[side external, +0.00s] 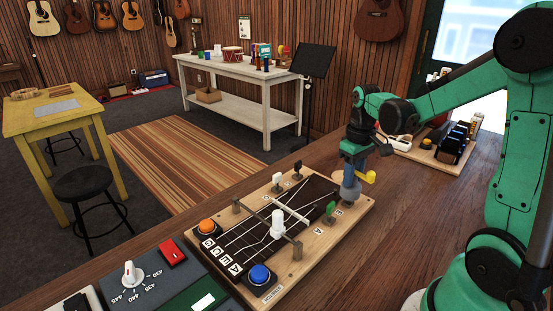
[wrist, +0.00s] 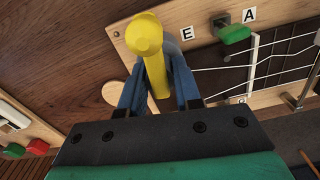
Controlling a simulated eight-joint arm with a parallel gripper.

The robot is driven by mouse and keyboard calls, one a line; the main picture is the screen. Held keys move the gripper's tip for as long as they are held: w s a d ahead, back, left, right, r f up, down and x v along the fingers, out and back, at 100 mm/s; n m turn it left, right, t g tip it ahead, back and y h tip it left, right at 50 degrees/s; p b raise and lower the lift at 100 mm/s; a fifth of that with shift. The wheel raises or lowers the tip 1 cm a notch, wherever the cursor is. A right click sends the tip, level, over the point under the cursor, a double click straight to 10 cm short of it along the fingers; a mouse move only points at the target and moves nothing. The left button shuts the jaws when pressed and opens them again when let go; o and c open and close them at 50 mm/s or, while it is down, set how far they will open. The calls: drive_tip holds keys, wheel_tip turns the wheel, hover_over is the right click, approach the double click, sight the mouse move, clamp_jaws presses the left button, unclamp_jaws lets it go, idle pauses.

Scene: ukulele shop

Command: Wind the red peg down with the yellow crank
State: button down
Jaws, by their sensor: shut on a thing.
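My gripper (side external: 351,180) is at the far right corner of the wooden string board (side external: 300,282), with its blue fingers pointing down. It is shut on the yellow crank (side external: 369,177). In the wrist view the crank (wrist: 146,38) stands between the two fingers, its round knob toward the camera. A grey round part shows just behind it, next to the letter E. I cannot make out the red peg; the crank and fingers cover that spot, and I cannot tell if the crank is seated on it. A green peg (wrist: 236,34) sits close by, at the letter A.
The board also carries a white peg (side external: 278,179), a black peg (side external: 297,167), a tall white knob (side external: 278,224), an orange button (side external: 208,226) and a blue button (side external: 260,274). A tuner box (side external: 150,280) lies at left. Another board (side external: 425,155) stands behind right.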

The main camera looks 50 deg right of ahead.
drive_tip(key=shift+m, duration=0.8)
drive_tip(key=m, duration=0.3)
drive_tip(key=shift+r, duration=0.1)
drive_tip(key=shift+n, duration=0.6)
drive_tip(key=shift+r, duration=2.1)
drive_tip(key=shift+r, duration=2.55)
